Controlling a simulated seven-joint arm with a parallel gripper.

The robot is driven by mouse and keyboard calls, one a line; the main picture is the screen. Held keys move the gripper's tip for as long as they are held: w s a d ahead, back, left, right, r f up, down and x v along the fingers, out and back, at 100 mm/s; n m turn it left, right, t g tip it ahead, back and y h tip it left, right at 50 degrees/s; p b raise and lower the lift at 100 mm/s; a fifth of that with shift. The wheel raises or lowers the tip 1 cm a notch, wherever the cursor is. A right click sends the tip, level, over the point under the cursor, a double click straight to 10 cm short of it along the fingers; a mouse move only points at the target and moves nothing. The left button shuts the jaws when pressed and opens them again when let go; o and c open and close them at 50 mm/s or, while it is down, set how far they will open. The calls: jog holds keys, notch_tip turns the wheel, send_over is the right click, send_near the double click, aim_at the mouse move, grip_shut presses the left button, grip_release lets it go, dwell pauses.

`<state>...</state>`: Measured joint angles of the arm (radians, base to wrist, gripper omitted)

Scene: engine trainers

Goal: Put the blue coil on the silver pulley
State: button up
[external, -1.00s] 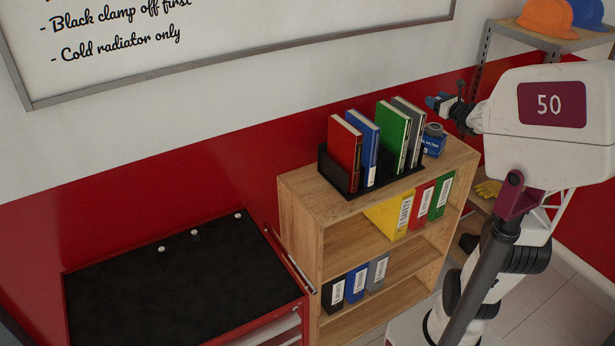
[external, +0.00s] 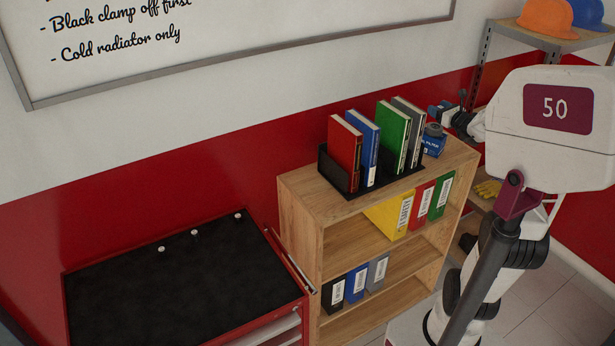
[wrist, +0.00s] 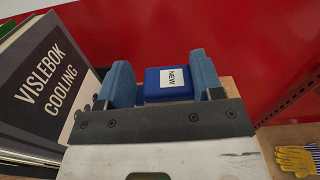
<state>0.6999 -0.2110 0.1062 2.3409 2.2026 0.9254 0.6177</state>
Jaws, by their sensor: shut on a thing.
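My gripper (wrist: 164,76) has two blue fingers in the wrist view. It is shut on a blue block with a white NEW label, which I take to be the blue coil (wrist: 153,92). The held coil cannot be told apart from the blue fingers there. The silver pulley is not visible in either view.
The wooden shelf (external: 300,190) carries upright books in a black holder (external: 340,171) and a blue filter box (external: 434,147) with a dark round thing on it. Yellow gloves (wrist: 296,158) lie at right.

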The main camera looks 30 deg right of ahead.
jog(key=shift+f, duration=1.2)
jog(key=shift+f, duration=0.15)
jog(key=o, duration=1)
jog(key=shift+r, duration=0.2)
jog(key=shift+s, duration=2.05)
